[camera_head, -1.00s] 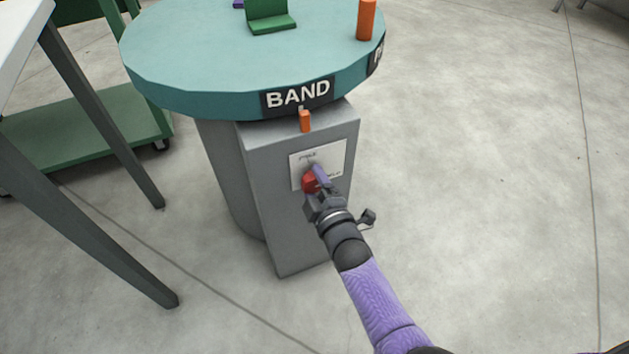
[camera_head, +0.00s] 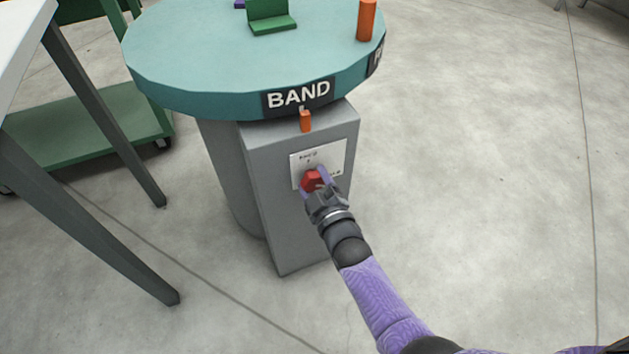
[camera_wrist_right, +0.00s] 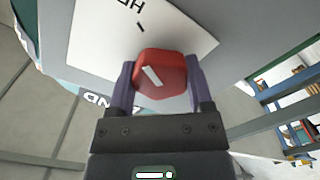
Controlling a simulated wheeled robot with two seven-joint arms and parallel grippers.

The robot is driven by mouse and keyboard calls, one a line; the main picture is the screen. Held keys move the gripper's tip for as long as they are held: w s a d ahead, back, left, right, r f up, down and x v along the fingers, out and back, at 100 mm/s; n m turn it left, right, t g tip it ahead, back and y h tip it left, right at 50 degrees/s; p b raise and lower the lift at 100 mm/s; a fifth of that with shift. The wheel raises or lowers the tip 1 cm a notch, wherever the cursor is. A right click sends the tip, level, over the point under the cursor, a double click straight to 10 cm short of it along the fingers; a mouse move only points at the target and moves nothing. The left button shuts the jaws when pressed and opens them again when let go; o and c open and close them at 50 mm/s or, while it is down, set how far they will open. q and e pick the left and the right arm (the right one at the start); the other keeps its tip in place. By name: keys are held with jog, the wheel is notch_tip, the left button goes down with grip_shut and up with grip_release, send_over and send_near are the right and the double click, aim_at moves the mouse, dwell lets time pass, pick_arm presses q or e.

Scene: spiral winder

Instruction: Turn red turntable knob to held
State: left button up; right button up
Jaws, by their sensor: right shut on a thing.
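The red knob (camera_head: 312,180) sits on a white label plate (camera_head: 336,158) on the front of the grey turntable pedestal (camera_head: 285,235). My right gripper (camera_head: 315,182) is shut on the knob, with one purple finger on each side of it. In the right wrist view the knob (camera_wrist_right: 160,74) lies between the fingers, and its white pointer mark is slanted. The plate (camera_wrist_right: 105,40) carries lettering and a short tick, partly hidden by the knob. The teal turntable (camera_head: 200,60) above bears a "BAND" sign (camera_head: 298,95). My left gripper is not in view.
An orange peg (camera_head: 366,20) and a green bracket (camera_head: 270,18) stand on the turntable. A small orange tab (camera_head: 305,121) is below the sign. A table leg (camera_head: 90,220) and green cart (camera_head: 90,130) are at the left. The floor on the right is clear.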

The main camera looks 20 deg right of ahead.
jog(key=shift+f, duration=0.1)
jog(key=o, duration=1.3)
jog(key=shift+c, duration=0.2)
jog(key=shift+s+r+p, duration=0.2)
jog(key=shift+s+p, duration=0.15)
jog(key=shift+s, duration=0.05)
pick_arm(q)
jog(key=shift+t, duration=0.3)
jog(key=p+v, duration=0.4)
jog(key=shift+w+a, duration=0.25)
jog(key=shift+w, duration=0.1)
pick_arm(e)
jog(key=s, duration=0.9)
jog(key=shift+d+f, duration=0.15)
jog(key=shift+d, duration=0.05)
jog(key=shift+s, duration=0.1)
